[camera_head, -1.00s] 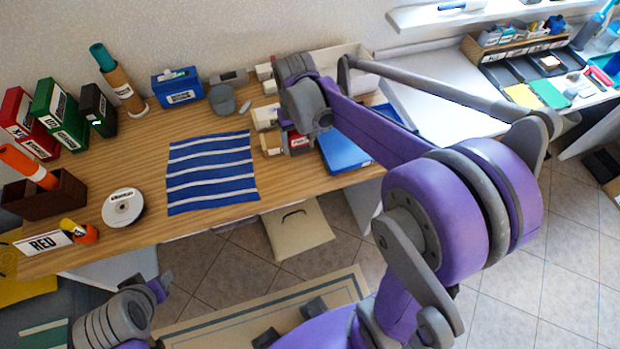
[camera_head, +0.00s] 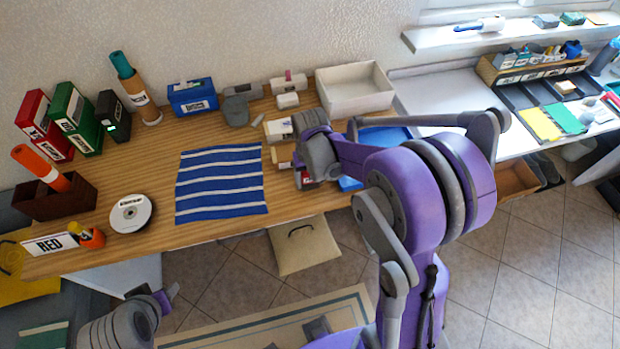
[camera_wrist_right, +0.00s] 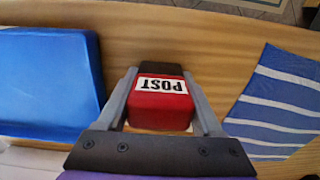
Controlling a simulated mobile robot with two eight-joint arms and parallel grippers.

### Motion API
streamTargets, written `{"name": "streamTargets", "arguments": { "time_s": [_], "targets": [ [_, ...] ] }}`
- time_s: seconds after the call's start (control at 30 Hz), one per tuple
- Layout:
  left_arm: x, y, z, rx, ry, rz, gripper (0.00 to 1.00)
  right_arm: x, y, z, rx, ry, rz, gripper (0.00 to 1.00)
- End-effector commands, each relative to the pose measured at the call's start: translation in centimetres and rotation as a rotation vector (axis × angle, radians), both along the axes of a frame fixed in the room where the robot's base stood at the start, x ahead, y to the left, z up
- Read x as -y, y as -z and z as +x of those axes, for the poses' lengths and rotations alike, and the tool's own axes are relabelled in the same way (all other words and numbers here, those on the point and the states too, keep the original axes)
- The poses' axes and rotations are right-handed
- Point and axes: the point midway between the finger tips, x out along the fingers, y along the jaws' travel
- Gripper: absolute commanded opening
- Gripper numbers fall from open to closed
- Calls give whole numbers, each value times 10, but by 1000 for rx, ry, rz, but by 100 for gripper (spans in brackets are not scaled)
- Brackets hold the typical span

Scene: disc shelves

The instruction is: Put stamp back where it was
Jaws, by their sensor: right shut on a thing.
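The stamp (camera_wrist_right: 162,103) is a red block with a white POST label, upside down in the right wrist view. My right gripper (camera_wrist_right: 161,112) is shut on it, with a finger along each side. In the head view the right gripper (camera_head: 304,178) is over the desk's front part, between the striped cloth (camera_head: 221,182) and the blue box (camera_head: 350,184); my wrist hides most of the stamp there. I cannot tell whether the stamp touches the desk. Part of my left arm shows at the lower left, but its fingers do not show.
Small boxes (camera_head: 278,130) stand just behind the right gripper. A white open bin (camera_head: 355,92) is at the back right. A disc (camera_head: 130,213), an orange marker holder and binders (camera_head: 76,118) fill the left. The cloth lies flat.

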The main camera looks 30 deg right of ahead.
Motion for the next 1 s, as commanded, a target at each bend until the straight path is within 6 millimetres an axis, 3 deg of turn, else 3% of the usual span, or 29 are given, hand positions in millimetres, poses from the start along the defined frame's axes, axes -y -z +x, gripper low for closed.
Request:
{"name": "streamTargets", "arguments": {
  "time_s": [0.17, 0.2, 0.33, 0.73, 1.0],
  "targets": [
    [0, 5, -2, -3, 0, 0, 50, 0, 4, -1, -1, 0, 0, 32],
    [0, 4, -2, -3, 0, 0, 50, 0, 4, 0, -1, 0, 0, 73],
    [0, 4, -1, -3, 0, 0, 50, 0, 3, 0, 0, 0, 0, 96],
    [0, -2, 1, 1, 0, 0, 50, 0, -5, 0, 1, 0, 0, 97],
    [0, -9, 3, 7, 0, 0, 50, 0, -56, 0, 1, 1, 0, 97]
  ]
}}
